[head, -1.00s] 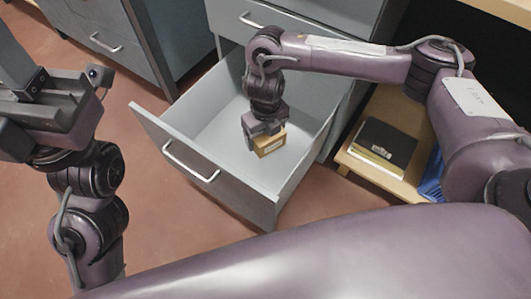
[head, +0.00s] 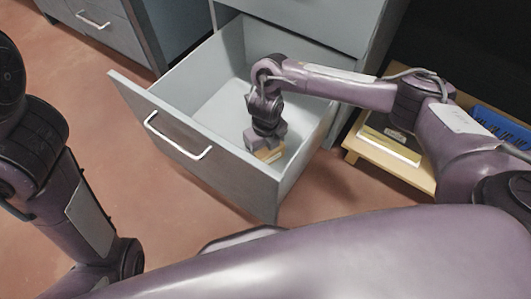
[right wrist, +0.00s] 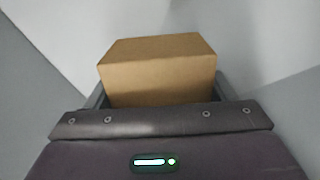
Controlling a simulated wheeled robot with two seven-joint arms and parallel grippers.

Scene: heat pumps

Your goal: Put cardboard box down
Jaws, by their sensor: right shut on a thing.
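The small brown cardboard box (head: 268,155) is inside the open grey drawer (head: 190,162), near its front right part. My right gripper (head: 266,147) reaches down into the drawer and is shut on the box. In the right wrist view the box (right wrist: 158,68) sits between the fingers, with pale drawer surfaces around it. I cannot tell whether the box touches the drawer floor. My left gripper is out of the head view; only part of my left arm shows at the left edge.
The drawer has a silver handle (head: 178,136) on its front. A low wooden shelf (head: 394,168) with a dark book-like item (head: 392,138) and a blue object (head: 498,122) stands to the right. Another grey cabinet (head: 120,30) is at the back left. Reddish floor lies open in front.

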